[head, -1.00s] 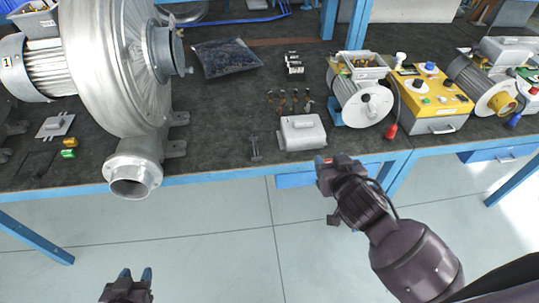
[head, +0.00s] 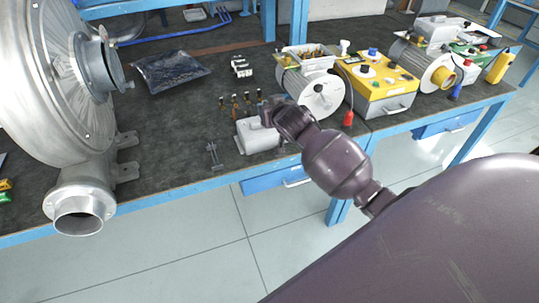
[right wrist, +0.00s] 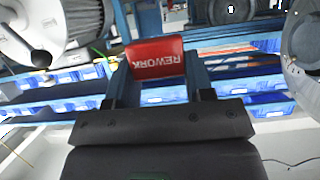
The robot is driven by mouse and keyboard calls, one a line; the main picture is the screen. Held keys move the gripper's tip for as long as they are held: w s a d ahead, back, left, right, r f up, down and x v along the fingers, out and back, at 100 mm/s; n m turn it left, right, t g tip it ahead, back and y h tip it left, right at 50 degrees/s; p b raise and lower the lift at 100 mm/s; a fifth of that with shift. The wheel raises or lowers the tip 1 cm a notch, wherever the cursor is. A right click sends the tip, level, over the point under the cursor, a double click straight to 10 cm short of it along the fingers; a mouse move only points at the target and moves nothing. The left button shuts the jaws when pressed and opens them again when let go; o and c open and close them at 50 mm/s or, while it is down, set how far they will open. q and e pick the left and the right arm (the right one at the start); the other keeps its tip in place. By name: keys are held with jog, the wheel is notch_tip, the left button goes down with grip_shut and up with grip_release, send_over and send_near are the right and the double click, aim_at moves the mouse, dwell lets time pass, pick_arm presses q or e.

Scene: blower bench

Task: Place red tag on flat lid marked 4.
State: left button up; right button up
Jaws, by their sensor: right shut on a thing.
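The red tag (right wrist: 155,57), lettered REWORK upside down in the picture, is clamped between the fingers of my right gripper (right wrist: 158,70) in the right wrist view. In the head view my right arm reaches over the bench edge, and its wrist (head: 293,122) hides the fingers and tag. A grey box with a lid (head: 257,136) stands on the bench just left of that wrist, partly covered by it. I cannot read a 4 on either lid. My left gripper is out of view.
A large blower (head: 60,90) fills the left. A motor with a white disc (head: 321,97) and a yellow control box (head: 377,85) stand right of the wrist. Small upright parts (head: 240,104) stand behind the nearer grey box.

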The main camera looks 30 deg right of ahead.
notch_tip(320, 180, down, 13)
jog(key=shift+b, duration=1.15)
notch_tip(320, 180, down, 4)
jog(key=shift+f+b, duration=0.1)
jog(key=shift+b, duration=0.45)
jog(key=shift+f, duration=0.25)
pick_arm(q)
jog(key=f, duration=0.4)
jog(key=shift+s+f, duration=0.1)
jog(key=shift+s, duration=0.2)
pick_arm(e)
jog(key=o, duration=0.9)
